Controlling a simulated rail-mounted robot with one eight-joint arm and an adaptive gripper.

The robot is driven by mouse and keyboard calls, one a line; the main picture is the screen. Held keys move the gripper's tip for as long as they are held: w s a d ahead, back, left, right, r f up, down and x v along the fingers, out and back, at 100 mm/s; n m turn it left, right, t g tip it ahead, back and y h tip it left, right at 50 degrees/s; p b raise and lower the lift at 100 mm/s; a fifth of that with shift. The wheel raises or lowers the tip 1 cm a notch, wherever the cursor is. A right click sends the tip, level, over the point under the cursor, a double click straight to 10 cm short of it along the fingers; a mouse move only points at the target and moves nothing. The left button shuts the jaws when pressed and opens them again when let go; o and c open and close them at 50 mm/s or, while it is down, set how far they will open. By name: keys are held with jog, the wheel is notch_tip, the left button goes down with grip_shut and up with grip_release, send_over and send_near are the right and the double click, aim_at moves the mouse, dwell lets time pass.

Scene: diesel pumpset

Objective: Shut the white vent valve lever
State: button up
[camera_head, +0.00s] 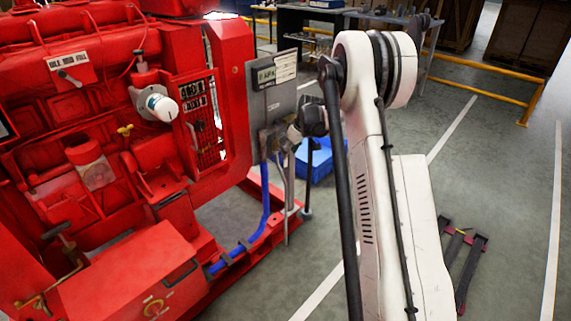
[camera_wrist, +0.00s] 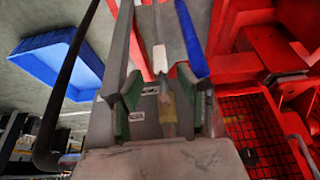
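The white vent valve lever (camera_wrist: 160,58) shows in the wrist view as a short, pale, upright bar. Below it in the picture is a small yellowish, brass-like body (camera_wrist: 168,105). My gripper (camera_wrist: 160,84) is open, with its green-padded fingers apart on either side of the lever and the brass-like part. I see gaps on both sides, but cannot tell how deep the lever sits between the fingers. In the head view my gripper (camera_head: 272,140) is small, at the grey panel's lower edge. My wrist and the panel's clutter hide the lever there.
The red engine (camera_head: 100,130) fills the left. A grey panel (camera_head: 272,85) stands beside it, with a blue hose (camera_head: 264,195) below. A blue bin (camera_head: 319,160) sits on the floor behind my arm and shows at left in the wrist view (camera_wrist: 60,60).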

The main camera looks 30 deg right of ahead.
aim_at(285, 167)
jog(key=b+x, duration=0.1)
jog(key=x, duration=0.5)
jog(key=shift+f, duration=0.1)
grip_shut()
